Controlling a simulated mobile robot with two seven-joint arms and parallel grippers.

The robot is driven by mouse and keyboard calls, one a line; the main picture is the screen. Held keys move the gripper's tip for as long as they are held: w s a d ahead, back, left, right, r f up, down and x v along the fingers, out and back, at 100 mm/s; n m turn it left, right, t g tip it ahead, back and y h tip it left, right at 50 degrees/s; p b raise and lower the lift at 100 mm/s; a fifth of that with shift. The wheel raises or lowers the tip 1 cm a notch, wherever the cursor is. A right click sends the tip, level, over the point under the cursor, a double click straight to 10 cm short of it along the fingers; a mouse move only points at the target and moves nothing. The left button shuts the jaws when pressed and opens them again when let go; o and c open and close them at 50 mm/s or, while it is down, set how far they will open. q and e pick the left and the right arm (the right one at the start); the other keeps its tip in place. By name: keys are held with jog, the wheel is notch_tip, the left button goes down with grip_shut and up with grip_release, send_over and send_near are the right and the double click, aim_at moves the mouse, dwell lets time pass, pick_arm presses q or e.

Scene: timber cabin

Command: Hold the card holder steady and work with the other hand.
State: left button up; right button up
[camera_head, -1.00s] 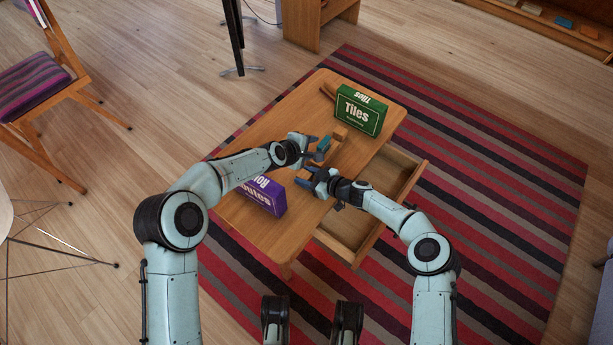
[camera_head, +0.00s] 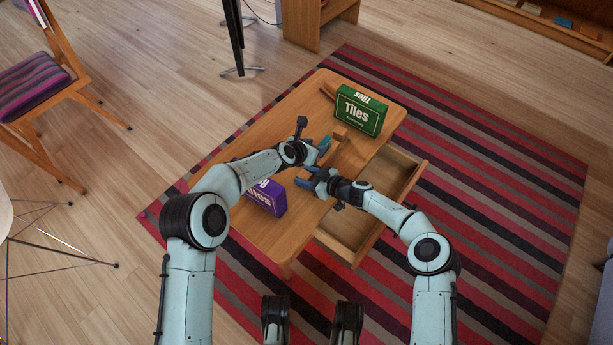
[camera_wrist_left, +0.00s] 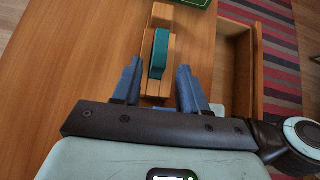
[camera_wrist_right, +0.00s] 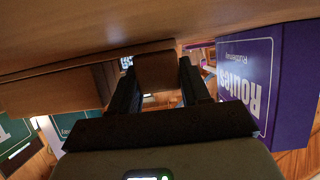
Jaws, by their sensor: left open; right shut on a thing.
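The wooden card holder (camera_wrist_left: 147,58) lies on the table as a long narrow block. A teal piece (camera_wrist_left: 160,53) stands along it, and also shows in the head view (camera_head: 324,146). My left gripper (camera_wrist_left: 159,72) is open, with its blue fingers on either side of the holder's near part and the teal piece just ahead between them. My right gripper (camera_head: 307,180) is shut on the holder's near end, low at the tabletop. In the right wrist view the holder's brown end (camera_wrist_right: 157,72) sits between the fingers. The holder's near part is mostly hidden in the head view.
An open drawer (camera_head: 345,232) juts out on the right.

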aim_at(322, 144)
pick_arm(q)
jog(key=shift+x, duration=3.35)
grip_shut()
